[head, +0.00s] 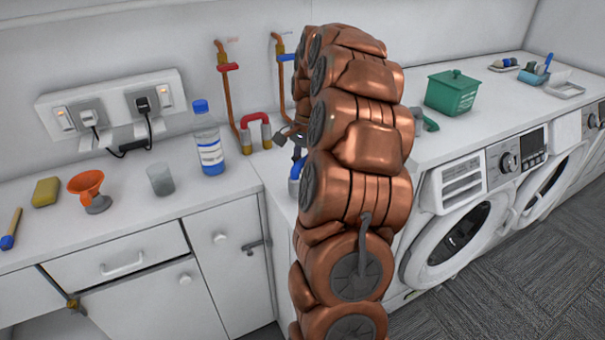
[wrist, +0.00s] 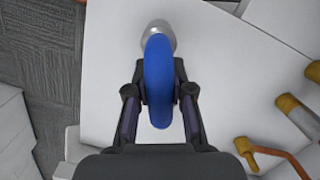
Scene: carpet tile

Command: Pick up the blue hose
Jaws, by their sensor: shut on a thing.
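The blue hose (wrist: 158,85) is a thick curved blue piece in the middle of the wrist view. My gripper (wrist: 160,90) has its two dark fingers on either side of it, closed against it. A silver-grey rounded end shows at the hose's far end, over the white countertop (wrist: 110,80). In the head view a small bit of the blue hose (head: 295,185) shows at the left edge of my copper arm. My arm hides most of the hose and gripper there. I cannot tell whether the hose is clear of the counter.
Copper pipes with a red-handled tap (head: 228,67) and a red hose (head: 256,120) stand left of my arm. A bottle (head: 208,140), a cup (head: 160,179) and an orange funnel (head: 88,186) are further left. A green box (head: 451,93) stands right, above the washing machines (head: 462,230).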

